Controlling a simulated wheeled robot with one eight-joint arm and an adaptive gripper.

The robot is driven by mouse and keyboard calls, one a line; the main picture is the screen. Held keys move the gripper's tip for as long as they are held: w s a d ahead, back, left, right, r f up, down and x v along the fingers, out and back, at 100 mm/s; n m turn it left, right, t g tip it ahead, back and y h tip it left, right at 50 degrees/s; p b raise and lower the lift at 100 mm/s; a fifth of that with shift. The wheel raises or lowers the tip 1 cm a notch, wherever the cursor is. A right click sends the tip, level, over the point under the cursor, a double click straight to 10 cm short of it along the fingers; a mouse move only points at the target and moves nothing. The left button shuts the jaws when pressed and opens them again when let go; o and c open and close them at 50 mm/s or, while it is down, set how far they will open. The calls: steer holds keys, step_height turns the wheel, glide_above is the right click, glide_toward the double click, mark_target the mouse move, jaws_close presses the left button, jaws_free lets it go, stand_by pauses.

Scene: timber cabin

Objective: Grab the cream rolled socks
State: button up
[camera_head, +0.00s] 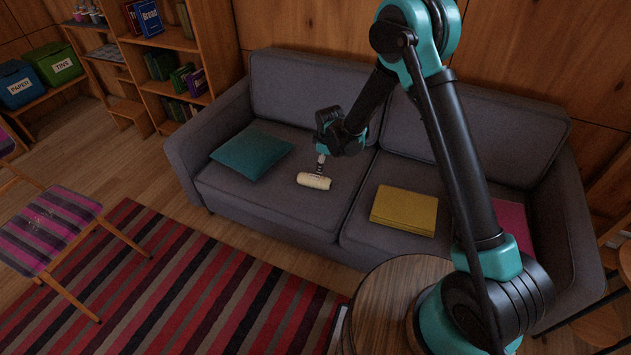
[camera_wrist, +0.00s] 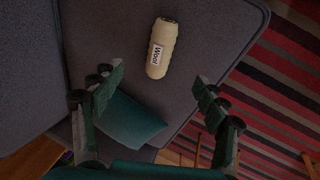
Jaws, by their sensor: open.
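The cream rolled socks (camera_head: 314,181) lie on the left seat cushion of the grey sofa, near its front. In the wrist view the socks (camera_wrist: 163,40) are a cream roll with a white label reading "Wool". My gripper (camera_head: 321,165) is just above and behind the socks in the head view. In the wrist view my gripper (camera_wrist: 160,80) is open and empty, its two fingers wide apart. The socks show beyond the fingertips, around the middle of the gap. I cannot tell the exact height between them.
A teal cushion (camera_head: 253,151) lies left of the socks, and a yellow folded item (camera_head: 404,209) lies on the right seat. A round wooden table (camera_head: 385,300) stands in front of the sofa. A striped rug (camera_head: 190,290) covers the floor. The seat around the socks is clear.

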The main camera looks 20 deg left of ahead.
steer(key=a+f, duration=0.2)
glide_toward(314, 178)
steer(key=shift+n, duration=0.3)
steer(key=x, duration=0.3)
steer(key=d+x, duration=0.1)
steer(key=x, duration=0.1)
steer(key=shift+s+a+f, duration=0.1)
steer(key=shift+f, duration=0.15)
steer(key=shift+a+x, duration=0.2)
steer(key=shift+x, duration=1.15)
steer(key=shift+a+x, duration=0.15)
steer(key=shift+x, duration=1.2)
steer(key=shift+r, duration=0.1)
steer(key=shift+c, duration=0.2)
steer(key=c, duration=1.3)
steer(key=shift+r, duration=0.15)
